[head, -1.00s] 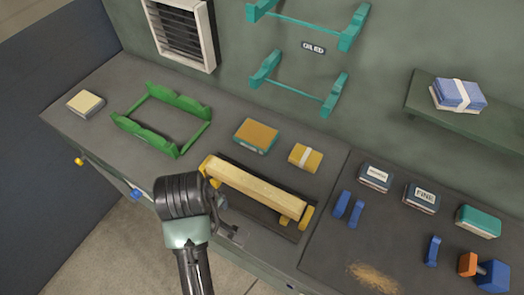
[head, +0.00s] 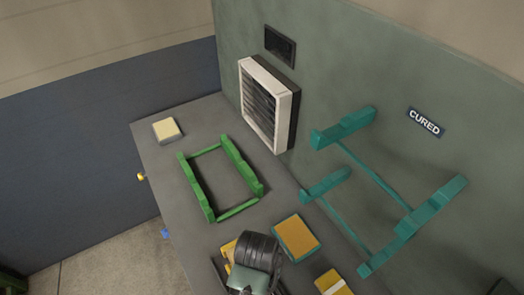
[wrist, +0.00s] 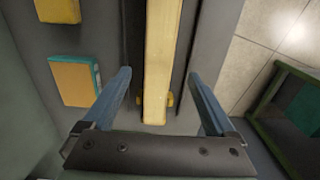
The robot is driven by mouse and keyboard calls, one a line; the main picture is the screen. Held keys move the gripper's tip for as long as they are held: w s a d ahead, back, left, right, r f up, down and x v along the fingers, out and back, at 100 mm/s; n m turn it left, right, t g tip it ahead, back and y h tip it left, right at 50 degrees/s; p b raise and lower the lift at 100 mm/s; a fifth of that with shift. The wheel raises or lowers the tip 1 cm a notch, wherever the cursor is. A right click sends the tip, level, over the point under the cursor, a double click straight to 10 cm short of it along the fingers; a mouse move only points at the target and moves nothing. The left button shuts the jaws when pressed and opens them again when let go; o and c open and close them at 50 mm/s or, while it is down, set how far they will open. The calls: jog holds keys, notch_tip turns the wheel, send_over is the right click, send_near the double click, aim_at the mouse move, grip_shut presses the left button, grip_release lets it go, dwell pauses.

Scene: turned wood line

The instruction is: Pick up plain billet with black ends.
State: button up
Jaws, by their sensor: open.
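A plain pale wood billet (wrist: 162,60) lies on yellow supports (wrist: 170,99) over a dark strip on the bench, seen in the wrist view. No black shows on the part of it in view, and its far end is cut off by the frame. My gripper (wrist: 159,74) is open, its two blue fingers on either side of the billet with a gap on each side. Whether the fingertips are above it or level with it I cannot tell. In the head view my arm hides the billet, and only a bit of the yellow support (head: 229,248) shows.
An orange-topped teal block (wrist: 74,79) and a yellow block (wrist: 58,11) lie left of the billet. In the head view a green cradle (head: 190,185) and a cream block (head: 166,130) stand farther along the bench. Teal wall brackets (head: 432,207) hang beside a CURED sign (head: 426,122).

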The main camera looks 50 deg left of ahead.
notch_tip(320, 180, down, 2)
jog(key=shift+w+f, duration=0.15)
jog(key=shift+f, duration=0.05)
jog(key=f, duration=0.2)
jog(key=f+p, duration=0.1)
jog(key=f, duration=0.1)
jog(key=shift+d+p, duration=0.3)
jog(key=shift+d, duration=0.1)
jog(key=shift+f, duration=0.5)
grip_shut()
